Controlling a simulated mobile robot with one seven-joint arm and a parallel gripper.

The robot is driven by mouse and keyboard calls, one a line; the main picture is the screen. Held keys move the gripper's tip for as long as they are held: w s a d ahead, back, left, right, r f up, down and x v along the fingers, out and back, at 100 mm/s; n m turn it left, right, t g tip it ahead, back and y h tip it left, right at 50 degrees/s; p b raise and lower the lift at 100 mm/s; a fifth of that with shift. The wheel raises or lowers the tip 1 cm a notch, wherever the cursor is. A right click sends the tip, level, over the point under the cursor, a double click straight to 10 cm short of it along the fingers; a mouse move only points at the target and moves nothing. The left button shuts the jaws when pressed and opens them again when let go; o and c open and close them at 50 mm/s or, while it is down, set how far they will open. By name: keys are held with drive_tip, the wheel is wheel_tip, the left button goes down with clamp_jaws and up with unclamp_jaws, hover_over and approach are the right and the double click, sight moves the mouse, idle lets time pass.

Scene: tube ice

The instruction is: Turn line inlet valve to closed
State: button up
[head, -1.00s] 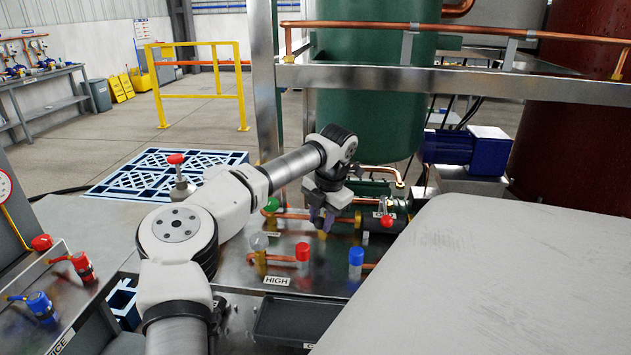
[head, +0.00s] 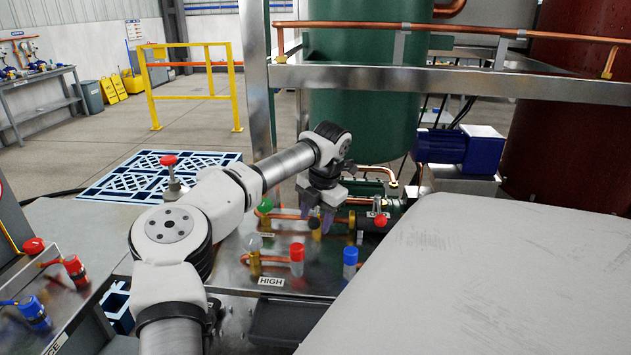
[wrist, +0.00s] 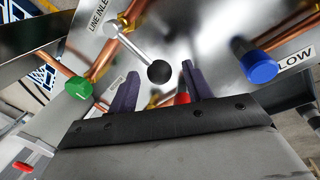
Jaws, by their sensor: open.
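The line inlet valve's lever, a silver rod ending in a black ball (wrist: 159,71), shows in the wrist view near the label "LINE INLE..." (wrist: 98,18), which is cut off by the frame. My gripper (wrist: 158,88) is open, with one purple finger to the left of the black ball and one to its right. Nothing is held, and I cannot tell whether a finger touches the lever. In the head view my gripper (head: 322,218) hangs low over the metal panel, fingers down, and largely hides the valve.
Near my gripper are a green knob (wrist: 78,87) and a blue cap (wrist: 258,65) by the label "LOW". The head view shows a red cap (head: 297,252), a red ball lever (head: 380,220) and copper pipes. A grey cover (head: 490,280) fills the right front.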

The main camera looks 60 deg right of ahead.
wheel_tip(320, 180, up, 13)
drive_tip(key=s+b, duration=0.1)
drive_tip(key=s, duration=0.1)
drive_tip(key=shift+s+a+b, duration=0.15)
drive_tip(key=shift+s+b, duration=0.15)
